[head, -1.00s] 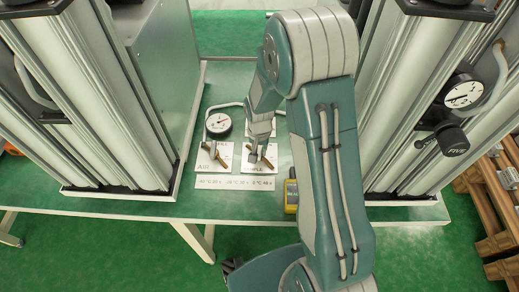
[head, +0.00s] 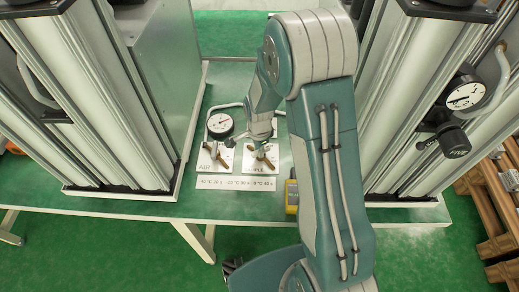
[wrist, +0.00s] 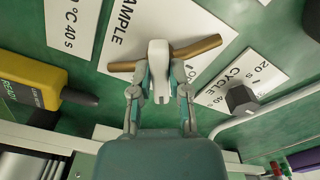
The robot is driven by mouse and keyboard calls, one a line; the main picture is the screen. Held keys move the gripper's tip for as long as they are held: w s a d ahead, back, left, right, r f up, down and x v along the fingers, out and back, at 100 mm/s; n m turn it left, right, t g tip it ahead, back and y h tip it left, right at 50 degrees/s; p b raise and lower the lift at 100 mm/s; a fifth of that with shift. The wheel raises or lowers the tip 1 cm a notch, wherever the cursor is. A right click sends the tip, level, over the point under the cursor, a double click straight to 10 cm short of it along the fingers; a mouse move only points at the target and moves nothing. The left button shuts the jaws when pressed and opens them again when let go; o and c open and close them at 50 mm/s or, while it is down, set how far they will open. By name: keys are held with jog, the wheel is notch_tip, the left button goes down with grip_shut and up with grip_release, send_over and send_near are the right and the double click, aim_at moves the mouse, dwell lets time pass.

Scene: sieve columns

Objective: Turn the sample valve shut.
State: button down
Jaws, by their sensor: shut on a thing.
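The sample valve has a pale grey stem (wrist: 158,58) and a brass bar handle (wrist: 200,47) on a white plate (wrist: 125,35) lettered SAMPLE in the wrist view. The bar slants up to the right there, across the plate. My gripper (wrist: 160,88) is shut on the stem, one finger on each side. In the head view the sample plate (head: 249,167) lies on the green bench, with my gripper (head: 260,143) over its valve from above. My fingers partly hide the valve there.
A similar brass-handled valve (head: 213,153) on the AIR plate stands just left, below a round gauge (head: 220,125). A yellow device (head: 291,196) sits to the right. A CYCLE plate with a dark knob (wrist: 240,98) is near my fingers. Tall sieve columns flank both sides.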

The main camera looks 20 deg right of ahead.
jog(key=m, duration=0.6)
jog(key=shift+w, duration=0.2)
dwell(0.4)
jog(key=c, duration=0.6)
grip_release()
jog(key=shift+w+a, duration=0.1)
jog(key=shift+r, duration=0.1)
notch_tip(320, 180, up, 12)
jog(key=shift+f, duration=0.2)
jog(key=shift+a, duration=0.1)
